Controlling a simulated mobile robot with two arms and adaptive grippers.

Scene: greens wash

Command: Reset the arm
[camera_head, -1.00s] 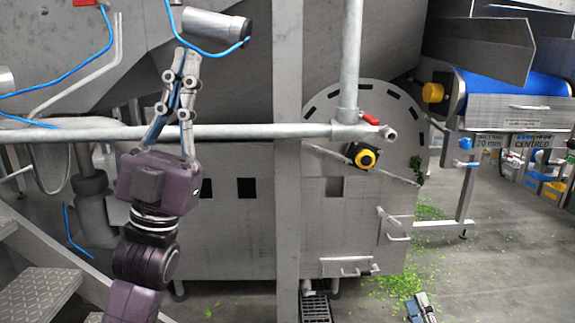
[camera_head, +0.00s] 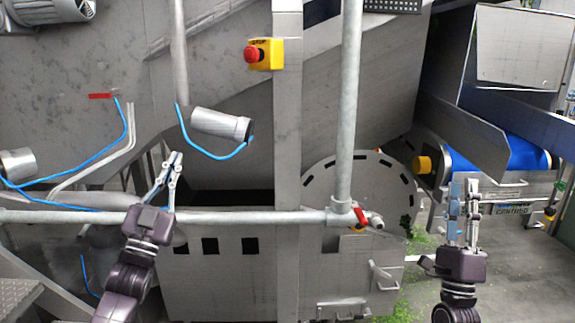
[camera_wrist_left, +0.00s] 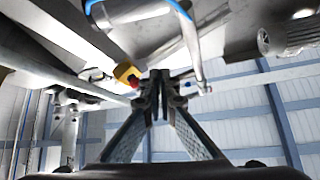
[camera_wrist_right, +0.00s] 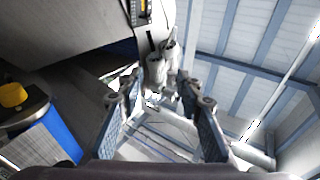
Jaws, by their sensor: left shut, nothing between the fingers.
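My left gripper (camera_head: 172,158) points up in front of the grey machine, its fingertips close together with nothing between them. It stands left of the silver cylinder (camera_head: 222,124). In the left wrist view, its fingers (camera_wrist_left: 160,85) converge at the tips. My right gripper (camera_head: 464,184) points up at the right, in front of the blue conveyor belt (camera_head: 522,153). In the right wrist view, its fingers (camera_wrist_right: 158,100) are spread apart and empty.
A horizontal grey pipe (camera_head: 250,216) crosses by the left arm, and a vertical pipe (camera_head: 348,110) rises between the arms. A red-and-yellow stop button (camera_head: 264,54) sits high in the middle. Blue hoses (camera_head: 122,120) hang at left. Green scraps lie on the floor.

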